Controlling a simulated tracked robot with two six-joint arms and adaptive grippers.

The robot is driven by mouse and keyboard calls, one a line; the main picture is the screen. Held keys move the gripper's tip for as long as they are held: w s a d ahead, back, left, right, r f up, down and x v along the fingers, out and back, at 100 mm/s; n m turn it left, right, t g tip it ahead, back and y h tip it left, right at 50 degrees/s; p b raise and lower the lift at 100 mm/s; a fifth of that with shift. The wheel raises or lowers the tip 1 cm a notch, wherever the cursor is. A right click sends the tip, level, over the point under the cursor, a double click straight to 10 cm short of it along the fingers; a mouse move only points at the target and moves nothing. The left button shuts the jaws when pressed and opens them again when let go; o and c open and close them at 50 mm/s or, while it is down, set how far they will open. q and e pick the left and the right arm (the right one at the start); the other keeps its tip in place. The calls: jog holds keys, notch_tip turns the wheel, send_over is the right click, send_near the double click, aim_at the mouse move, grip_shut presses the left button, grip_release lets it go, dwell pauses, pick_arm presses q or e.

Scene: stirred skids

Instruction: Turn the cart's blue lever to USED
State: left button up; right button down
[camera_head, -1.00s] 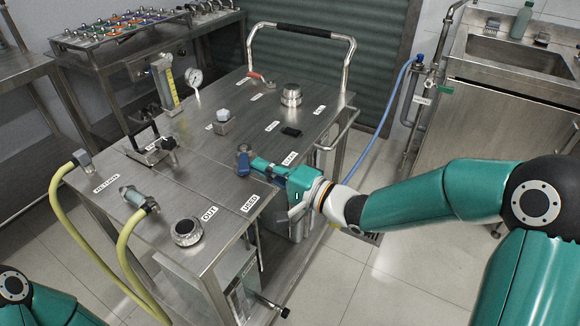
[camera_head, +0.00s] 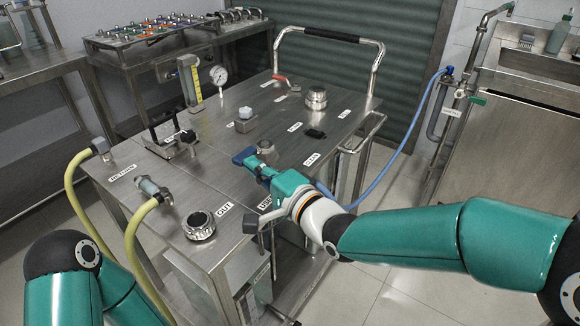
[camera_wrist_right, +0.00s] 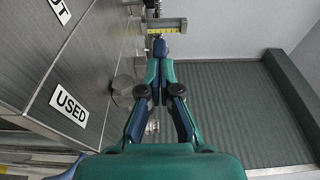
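The blue lever (camera_head: 242,156) is at the left of a small grey hub (camera_head: 265,147) on the cart top, its blue end pointing left. My right gripper (camera_head: 257,168) reaches in from the right, low over the cart. Its fingers are drawn together in the right wrist view (camera_wrist_right: 158,62), with the tips at the lever. I cannot tell whether any of the lever is between them. The USED label (camera_wrist_right: 70,103) is clear in the wrist view; in the head view my gripper partly covers it. My left gripper is out of view; only its arm shows at lower left.
The steel cart top (camera_head: 225,165) also bears the OUT cap (camera_head: 199,225), a hose fitting (camera_head: 150,188), a clamp (camera_head: 180,145), a gauge (camera_head: 218,75) and a silver cap (camera_head: 316,98). Yellow hoses (camera_head: 75,195) loop at the left. A blue hose (camera_head: 408,148) hangs at the right.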

jog(key=shift+a, duration=0.35)
dwell(0.3)
